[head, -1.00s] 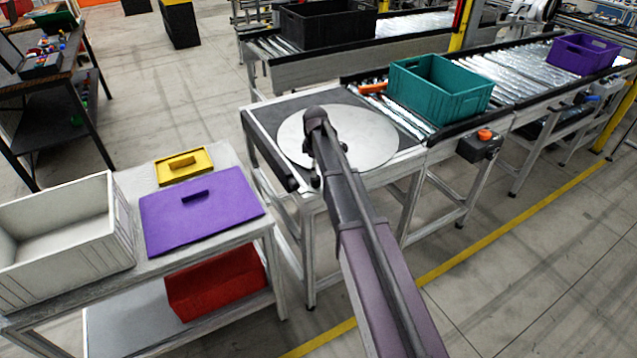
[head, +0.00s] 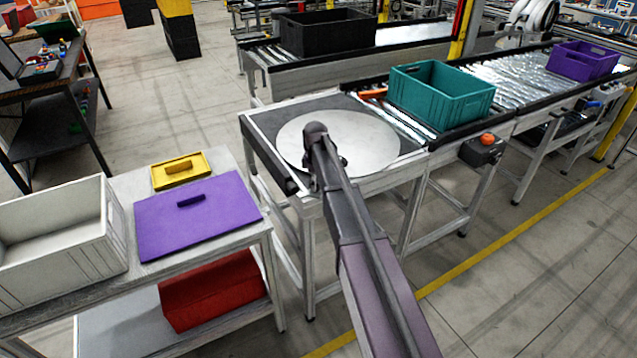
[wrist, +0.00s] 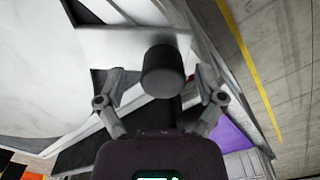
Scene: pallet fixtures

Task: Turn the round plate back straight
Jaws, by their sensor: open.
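The round plate (head: 365,136) is a flat, light grey disc on a dark table top at the near end of the conveyor. My arm hides its near left part in the head view. In the wrist view the pale plate (wrist: 50,70) fills the left side. A short dark cylinder like a knob (wrist: 163,62) stands near the plate's edge there. My gripper (wrist: 161,74) is open, with one finger on each side of the knob. A gap shows on both sides. In the head view my gripper (head: 316,184) is mostly hidden under my wrist. How far the plate is turned cannot be told.
A teal crate (head: 440,100) sits on the rollers right behind the plate's table. A control box with an orange button (head: 487,139) sticks out on the right.

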